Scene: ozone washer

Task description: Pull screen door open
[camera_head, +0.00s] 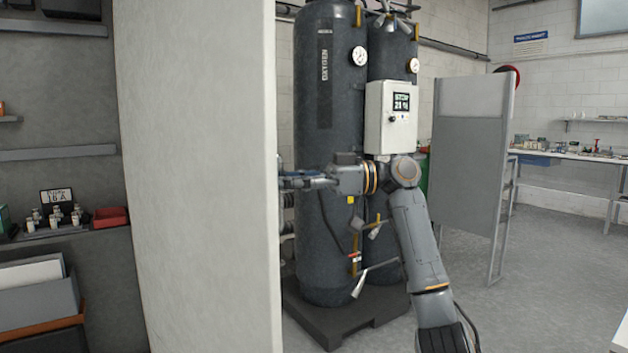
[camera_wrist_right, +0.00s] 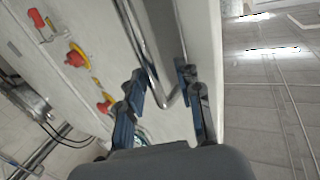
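A tall pale panel (camera_head: 200,180) stands close in front at the left of the head view; I cannot tell whether it is the screen door itself. My right gripper (camera_head: 284,181) reaches left to its right edge. In the right wrist view a shiny metal bar handle (camera_wrist_right: 133,35) runs along a pale panel face (camera_wrist_right: 95,25). The open fingers of my right gripper (camera_wrist_right: 163,78) stand apart on either side of the handle's bent end. The head view hides the handle. My left gripper is not in view.
Dark oxygen tanks (camera_head: 318,130) with a white control box (camera_head: 391,117) stand behind my right arm. A grey screen (camera_head: 466,150) is right of them. Shelves (camera_head: 58,153) with vials are at far left. Red buttons (camera_wrist_right: 75,58) sit beside the handle. Floor at right is free.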

